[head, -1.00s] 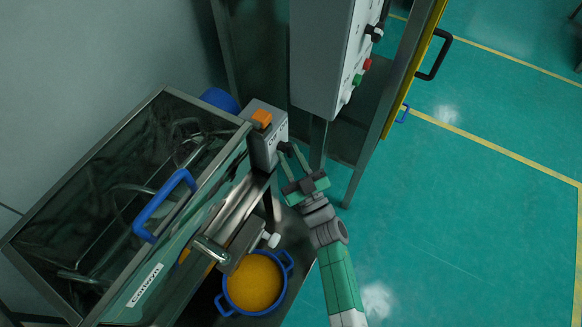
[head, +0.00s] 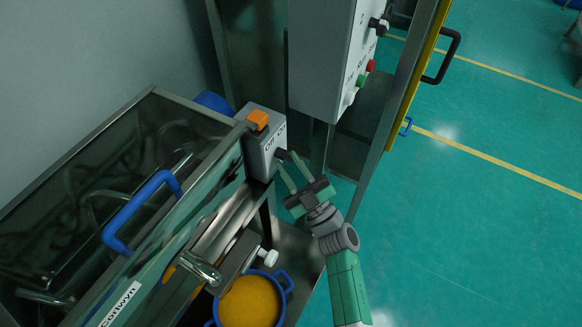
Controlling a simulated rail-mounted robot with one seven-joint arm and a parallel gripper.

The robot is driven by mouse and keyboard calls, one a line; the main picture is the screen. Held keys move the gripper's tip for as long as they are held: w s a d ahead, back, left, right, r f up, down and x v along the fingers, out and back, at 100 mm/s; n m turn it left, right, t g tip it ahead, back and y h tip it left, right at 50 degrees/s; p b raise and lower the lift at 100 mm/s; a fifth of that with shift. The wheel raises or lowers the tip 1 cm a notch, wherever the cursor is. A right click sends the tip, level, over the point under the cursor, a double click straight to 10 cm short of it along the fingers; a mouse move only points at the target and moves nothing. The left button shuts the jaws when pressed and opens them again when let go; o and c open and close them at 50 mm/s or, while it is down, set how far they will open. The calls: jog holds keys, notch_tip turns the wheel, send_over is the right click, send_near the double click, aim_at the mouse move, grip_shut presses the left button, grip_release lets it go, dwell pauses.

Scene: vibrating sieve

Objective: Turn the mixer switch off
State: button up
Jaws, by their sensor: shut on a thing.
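The mixer (head: 172,215) is a steel machine with a dark clear lid and a blue handle, on the left. At its right end is a grey switch box (head: 262,150) with an orange block on top and "Off" and "On" printed on its face. My gripper (head: 285,162) reaches up from the lower right, its fingers at the lower part of this face. It is shut on the small dark mixer switch (head: 281,154). The fingertips partly hide the switch, so I cannot tell which way it points.
A grey control cabinet (head: 322,60) with red, green and black controls stands behind, above my gripper. A blue pot (head: 284,281) of yellow material sits below the mixer's outlet. A yellow-edged door (head: 412,80) with a black handle is at right. Green floor is open beyond.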

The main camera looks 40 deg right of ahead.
jog(key=o, duration=0.7)
jog(key=p+v, duration=0.1)
jog(key=v, duration=0.6)
jog(key=shift+s+f, duration=0.25)
jog(key=shift+s, duration=0.05)
